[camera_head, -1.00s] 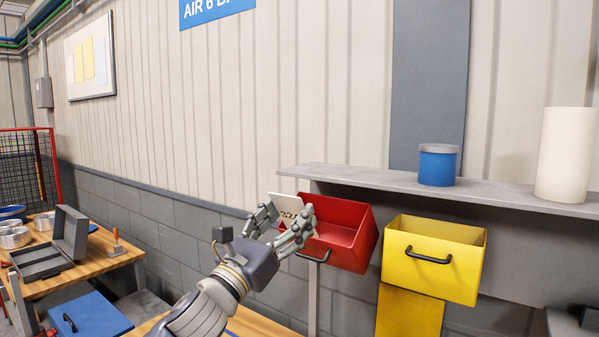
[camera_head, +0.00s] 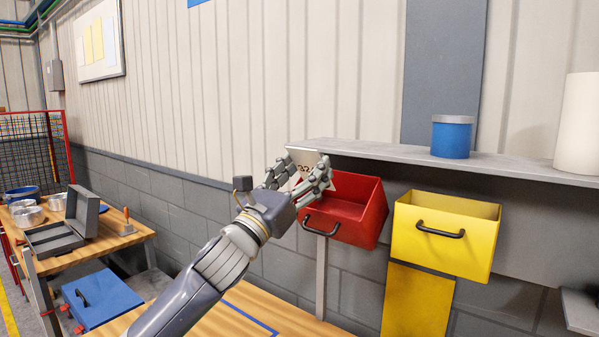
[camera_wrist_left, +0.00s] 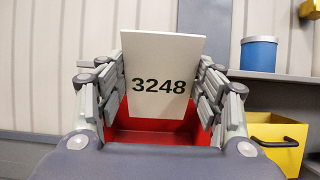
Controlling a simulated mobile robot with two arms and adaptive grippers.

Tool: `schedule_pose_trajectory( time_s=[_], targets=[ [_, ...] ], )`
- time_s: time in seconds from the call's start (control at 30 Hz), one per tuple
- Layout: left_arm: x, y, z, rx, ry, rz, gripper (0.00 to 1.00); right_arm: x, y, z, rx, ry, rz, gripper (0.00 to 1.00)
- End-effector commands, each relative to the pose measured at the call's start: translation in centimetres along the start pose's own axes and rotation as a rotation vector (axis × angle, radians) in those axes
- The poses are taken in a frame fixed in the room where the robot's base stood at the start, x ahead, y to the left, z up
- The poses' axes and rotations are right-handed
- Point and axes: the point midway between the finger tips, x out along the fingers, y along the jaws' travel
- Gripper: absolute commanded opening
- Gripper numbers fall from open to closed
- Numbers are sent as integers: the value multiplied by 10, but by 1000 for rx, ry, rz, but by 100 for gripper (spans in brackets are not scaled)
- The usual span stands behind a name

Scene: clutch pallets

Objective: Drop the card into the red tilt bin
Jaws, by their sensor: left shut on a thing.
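My left gripper (camera_head: 299,176) is shut on a white card (camera_head: 304,158), held upright between its fingers. In the left wrist view the card (camera_wrist_left: 163,75) reads 3248 and sits between the fingers of my gripper (camera_wrist_left: 163,95). The red tilt bin (camera_head: 362,222) is tipped open under the shelf, with a black handle on its front. In the head view my gripper overlaps the bin's left part. In the left wrist view the red bin (camera_wrist_left: 160,136) shows behind and below the card. My right gripper is not in view.
A yellow bin (camera_head: 440,248) hangs open to the right of the red one. A grey shelf (camera_head: 400,163) runs above both and carries a blue canister (camera_head: 451,138) and a white cylinder (camera_head: 578,125). A wooden table (camera_head: 240,315) lies below my arm.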

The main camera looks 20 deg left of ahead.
Motion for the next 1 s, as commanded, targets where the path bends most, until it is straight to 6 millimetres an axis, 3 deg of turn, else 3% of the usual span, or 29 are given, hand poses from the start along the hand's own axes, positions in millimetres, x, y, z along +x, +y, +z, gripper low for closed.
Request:
schedule_pose_trajectory(
  time_s=[0.63, 1.0],
  targets=[
    [10, 0, -53, -1, 1, 1, 49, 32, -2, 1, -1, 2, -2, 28],
    [14, 0, -68, 0, -1, -1, 49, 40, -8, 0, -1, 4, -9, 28]
  ],
)
